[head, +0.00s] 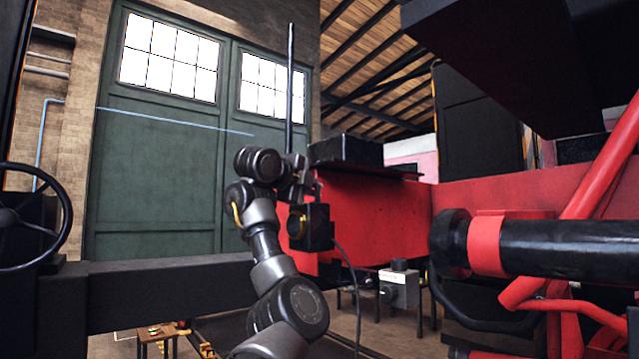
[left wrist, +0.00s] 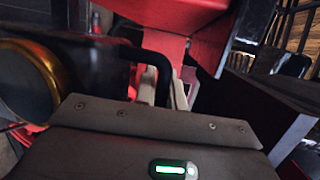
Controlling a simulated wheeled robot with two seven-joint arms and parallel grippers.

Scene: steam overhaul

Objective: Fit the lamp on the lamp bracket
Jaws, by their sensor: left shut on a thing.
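The lamp (head: 317,228) is a small black box with a round brass-rimmed lens on its left face. It hangs roughly upright below my left gripper (head: 302,185), in front of the red beam (head: 375,215). In the left wrist view the lamp (left wrist: 75,75) fills the left side, its brass rim at the edge. My left gripper (left wrist: 172,92) is shut on the lamp's black arched handle (left wrist: 150,55). I cannot make out the lamp bracket for sure in either view. My right gripper is not in view.
A thick black cylinder with a red collar (head: 485,245) and red bars (head: 605,160) stand at the right. A dark beam (head: 165,292) runs across the left. A dark cable (head: 350,275) hangs beside the lamp. A grey box (head: 398,288) sits beyond; green doors (head: 160,170) close the back.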

